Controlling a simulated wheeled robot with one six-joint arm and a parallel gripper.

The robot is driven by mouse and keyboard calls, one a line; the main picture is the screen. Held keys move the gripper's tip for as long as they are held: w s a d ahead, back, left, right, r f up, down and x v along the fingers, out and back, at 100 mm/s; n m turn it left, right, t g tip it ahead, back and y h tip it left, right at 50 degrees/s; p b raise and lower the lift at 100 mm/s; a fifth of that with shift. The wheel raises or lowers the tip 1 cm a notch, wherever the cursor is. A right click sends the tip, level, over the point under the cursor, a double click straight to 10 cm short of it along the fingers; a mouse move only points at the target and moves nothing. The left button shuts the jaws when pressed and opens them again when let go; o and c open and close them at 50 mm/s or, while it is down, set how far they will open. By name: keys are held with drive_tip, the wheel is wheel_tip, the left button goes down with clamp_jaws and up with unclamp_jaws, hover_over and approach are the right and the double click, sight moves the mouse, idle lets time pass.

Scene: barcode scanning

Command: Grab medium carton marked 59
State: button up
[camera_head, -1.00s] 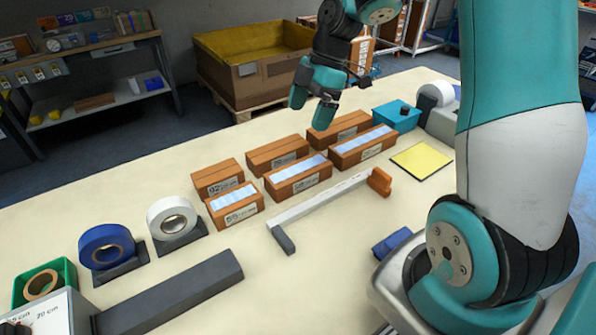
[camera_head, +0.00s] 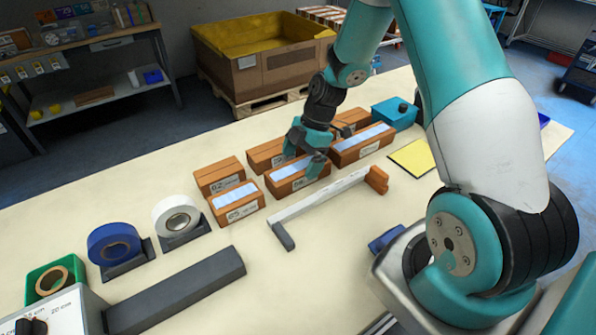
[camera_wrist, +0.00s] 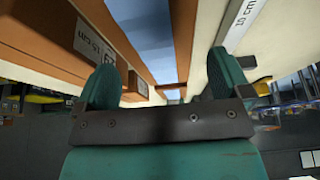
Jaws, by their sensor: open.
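The medium carton that appears to be marked 59 (camera_head: 290,187) is brown with a light blue strip on top; its label is small and partly unclear. It stands in the middle of the front row. My gripper (camera_head: 305,158) is open and low over it, hiding part of its top. In the wrist view the carton's blue-striped top (camera_wrist: 150,40) runs between the two teal fingers of my gripper (camera_wrist: 162,82). One finger is toward the back row, the other on the ruler side. I cannot tell whether either touches the carton.
Other cartons stand close by: front left (camera_head: 237,215), front right (camera_head: 345,158), back left (camera_head: 208,182) and back middle (camera_head: 262,157). A white measuring bar (camera_head: 325,197) lies in front. A yellow pad (camera_head: 412,158) and blue box (camera_head: 395,117) are at right.

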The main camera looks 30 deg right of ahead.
sight(298, 167)
drive_tip(key=p+x, duration=0.1)
drive_tip(key=x, duration=0.3)
drive_tip(key=shift+f, duration=0.15)
drive_tip(key=c, duration=1.2)
